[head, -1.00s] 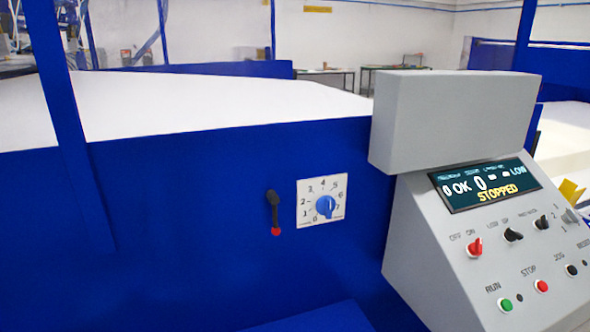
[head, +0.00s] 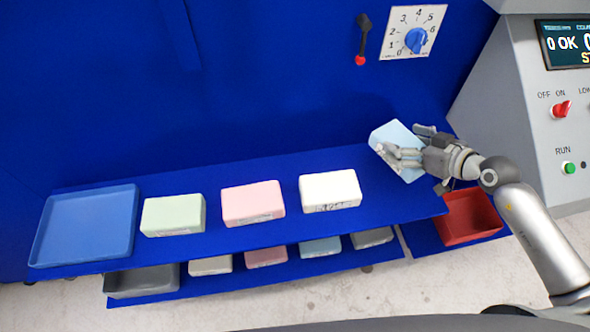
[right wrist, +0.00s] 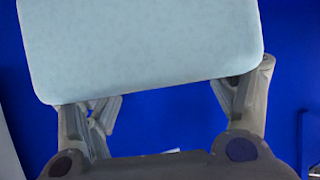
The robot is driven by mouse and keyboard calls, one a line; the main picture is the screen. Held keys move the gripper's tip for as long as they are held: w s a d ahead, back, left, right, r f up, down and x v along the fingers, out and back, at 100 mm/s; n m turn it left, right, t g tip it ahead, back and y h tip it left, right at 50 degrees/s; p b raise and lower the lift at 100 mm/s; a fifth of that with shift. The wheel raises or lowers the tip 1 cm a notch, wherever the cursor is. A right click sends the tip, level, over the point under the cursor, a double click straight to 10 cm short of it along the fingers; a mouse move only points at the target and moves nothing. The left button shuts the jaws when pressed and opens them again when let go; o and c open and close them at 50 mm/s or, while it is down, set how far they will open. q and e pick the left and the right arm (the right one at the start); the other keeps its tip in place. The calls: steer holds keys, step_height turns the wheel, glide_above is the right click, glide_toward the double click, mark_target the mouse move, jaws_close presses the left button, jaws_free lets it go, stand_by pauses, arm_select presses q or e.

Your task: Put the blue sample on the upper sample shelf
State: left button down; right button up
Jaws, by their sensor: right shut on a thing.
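The blue sample (head: 392,134), a pale blue block, is tilted at the right end of the upper sample shelf (head: 268,222). My right gripper (head: 408,143) is shut on it, with fingers at its near right side. Whether the block touches the shelf or hangs above it, I cannot tell. In the right wrist view the blue sample (right wrist: 140,45) fills the top, held between the two fingers (right wrist: 168,98). A white block (head: 331,186), a pink block (head: 252,200) and a pale green block (head: 172,214) stand on the upper shelf. My left gripper is out of view.
A blue tray (head: 47,228) sits at the shelf's left end. The lower shelf (head: 240,283) holds a grey tray (head: 142,285) and several blocks, one pale blue (head: 320,248). A red bin (head: 467,217) is below right. The control console (head: 545,105) stands right.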

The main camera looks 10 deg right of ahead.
steer(key=shift+s+f, duration=0.1)
steer(key=shift+f, duration=0.1)
step_height(320, 180, down, 6)
steer(key=shift+f+b, duration=0.1)
steer(key=shift+b, duration=0.4)
step_height(320, 180, down, 4)
steer(key=shift+r+b, duration=0.2)
steer(key=shift+b, duration=0.45)
steer(key=o, duration=0.9)
steer(key=shift+f, duration=0.1)
steer(key=shift+r, duration=0.2)
steer(key=p+v, duration=0.1)
steer(key=v, duration=1.1)
